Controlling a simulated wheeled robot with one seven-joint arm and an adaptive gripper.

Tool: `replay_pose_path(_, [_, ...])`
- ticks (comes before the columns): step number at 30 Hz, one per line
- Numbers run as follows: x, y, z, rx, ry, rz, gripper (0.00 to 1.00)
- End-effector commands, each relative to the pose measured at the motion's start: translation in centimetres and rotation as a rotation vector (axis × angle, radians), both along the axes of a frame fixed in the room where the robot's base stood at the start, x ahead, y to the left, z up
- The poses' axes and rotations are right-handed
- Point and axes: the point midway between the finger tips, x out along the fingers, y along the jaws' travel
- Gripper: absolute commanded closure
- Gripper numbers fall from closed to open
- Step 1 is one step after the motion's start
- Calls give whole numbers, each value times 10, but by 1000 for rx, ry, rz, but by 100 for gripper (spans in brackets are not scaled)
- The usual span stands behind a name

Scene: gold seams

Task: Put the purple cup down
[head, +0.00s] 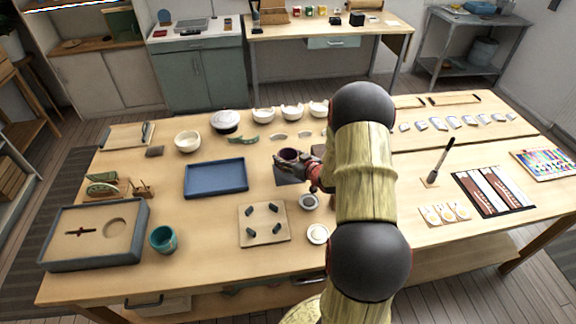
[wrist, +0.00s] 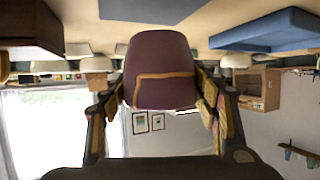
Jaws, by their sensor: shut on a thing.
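The purple cup (head: 289,154) is upright, its opening facing up, near the middle of the table in the head view. In the wrist view, which is upside down, the purple cup (wrist: 160,68) fills the middle and shows a gold seam across its side. My gripper (head: 303,164) is shut on the cup, with a finger on each side of it (wrist: 163,92). A grey square mat (head: 286,178) lies under or just in front of the cup, partly hidden by it. I cannot tell whether the cup's base touches anything.
A blue tray (head: 216,178) lies left of the cup. A wooden board with dark pegs (head: 263,224) and small round dishes (head: 309,201) stand nearer the front. White bowls (head: 264,115) line the back. My arm hides part of the table to the right.

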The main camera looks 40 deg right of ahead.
Motion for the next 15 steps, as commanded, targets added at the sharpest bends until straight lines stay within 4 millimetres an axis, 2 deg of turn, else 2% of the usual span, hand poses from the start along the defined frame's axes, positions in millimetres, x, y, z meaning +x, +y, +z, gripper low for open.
replay_pose_path(5, [5,-6,-9,0,-1,0,61])
replay_pose_path(10, [5,-5,-35,1,1,0,61])
replay_pose_path(15, [5,-6,-37,-2,-2,-1,61])
